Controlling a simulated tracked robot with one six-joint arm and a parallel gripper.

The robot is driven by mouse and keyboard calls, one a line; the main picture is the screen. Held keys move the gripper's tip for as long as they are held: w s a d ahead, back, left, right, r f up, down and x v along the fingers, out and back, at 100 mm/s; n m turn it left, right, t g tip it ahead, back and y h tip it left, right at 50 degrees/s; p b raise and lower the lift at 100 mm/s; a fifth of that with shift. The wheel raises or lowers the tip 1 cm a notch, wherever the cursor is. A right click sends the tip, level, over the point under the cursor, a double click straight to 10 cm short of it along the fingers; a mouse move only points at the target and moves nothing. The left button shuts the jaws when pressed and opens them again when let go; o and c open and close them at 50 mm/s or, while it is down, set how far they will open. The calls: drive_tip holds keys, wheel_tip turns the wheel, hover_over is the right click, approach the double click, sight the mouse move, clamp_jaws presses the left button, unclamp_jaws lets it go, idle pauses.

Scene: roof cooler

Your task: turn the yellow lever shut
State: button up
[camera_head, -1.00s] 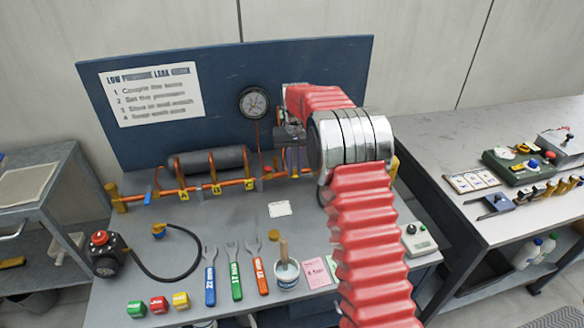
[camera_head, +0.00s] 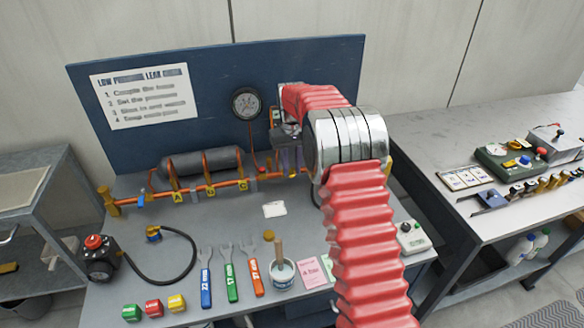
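The orange pipe run (camera_head: 222,185) lies along the back of the bench, with yellow tags lettered A, B and C. A blue lever (camera_head: 141,199) sits near its left end. I cannot make out the yellow lever for certain; my red-sleeved arm covers the right part of the pipe. A bit of yellow (camera_head: 388,166) shows just right of my arm, possibly the pipe's end. My gripper (camera_head: 291,160) points down at the pipe right of tag C, partly hidden by my wrist. Its fingers are too small and dark to read, and I cannot tell whether it touches anything.
A dark cylinder (camera_head: 201,163) lies behind the pipe, and a round gauge (camera_head: 247,103) hangs on the blue back panel (camera_head: 205,82). Wrenches (camera_head: 229,278), a brush pot (camera_head: 282,274), colored blocks (camera_head: 154,307) and a black hose (camera_head: 180,270) occupy the bench front.

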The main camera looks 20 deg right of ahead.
sight(292, 172)
drive_tip(key=shift+o, duration=1.1)
wheel_tip(292, 172, up, 14)
drive_tip(key=shift+f, duration=0.15)
